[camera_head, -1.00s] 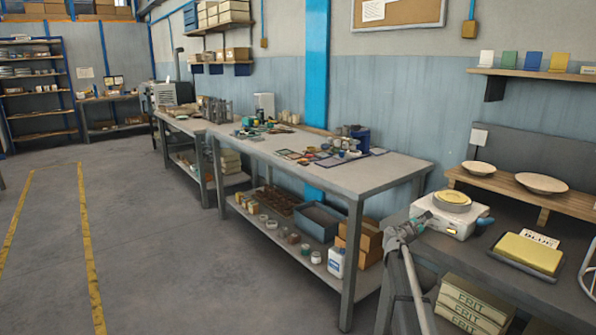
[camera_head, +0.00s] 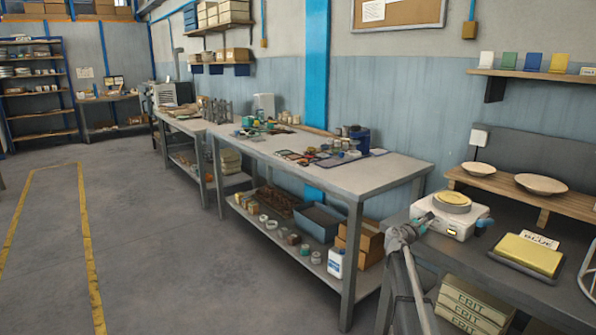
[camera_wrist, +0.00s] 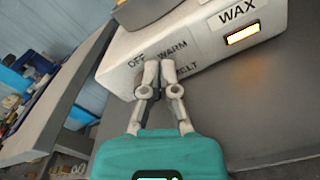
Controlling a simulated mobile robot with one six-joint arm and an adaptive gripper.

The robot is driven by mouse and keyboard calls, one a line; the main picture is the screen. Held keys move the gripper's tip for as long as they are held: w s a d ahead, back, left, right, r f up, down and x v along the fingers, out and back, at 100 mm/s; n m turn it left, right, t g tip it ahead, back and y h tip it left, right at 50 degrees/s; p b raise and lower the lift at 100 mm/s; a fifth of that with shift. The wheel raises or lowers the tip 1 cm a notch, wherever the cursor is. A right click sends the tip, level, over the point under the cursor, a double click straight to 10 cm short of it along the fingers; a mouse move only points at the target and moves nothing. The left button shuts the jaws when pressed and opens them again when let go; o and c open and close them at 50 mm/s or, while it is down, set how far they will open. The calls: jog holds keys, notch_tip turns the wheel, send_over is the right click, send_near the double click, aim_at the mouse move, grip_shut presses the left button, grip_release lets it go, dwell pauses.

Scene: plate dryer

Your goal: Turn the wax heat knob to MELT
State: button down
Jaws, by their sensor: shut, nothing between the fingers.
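The wax warmer (camera_head: 466,218) is a white box with a round pan of yellow wax on top, on the dark bench at the right. In the wrist view the warmer (camera_wrist: 205,45) fills the top, with a WAX label and a lit amber window. Its front reads OFF, WARM and MELT, with MELT partly covered. My gripper (camera_wrist: 160,68) is shut and empty, its fingertips against or just before the front among these labels. The knob is mostly hidden behind the fingers, so its setting and any contact cannot be told. The gripper (camera_head: 428,217) is small in the head view.
A yellow slab on a dark tray (camera_head: 527,254) lies right of the warmer. A wooden shelf (camera_head: 515,190) with two bowls stands behind. FRIT boxes (camera_head: 470,307) sit below the bench. A long grey table (camera_head: 330,170) stands to the left.

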jog(key=v, duration=0.6)
dwell(0.5)
dwell(0.3)
jog(key=shift+a+r+m, duration=0.1)
jog(key=shift+a+m, duration=0.1)
jog(key=shift+m, duration=0.8)
jog(key=shift+a+m, duration=0.2)
jog(key=shift+m, duration=0.8)
jog(key=shift+a+r+m, duration=0.1)
jog(key=shift+a+m, duration=0.1)
jog(key=shift+m, duration=0.8)
jog(key=shift+w+d, duration=0.1)
jog(key=shift+x, duration=3.35)
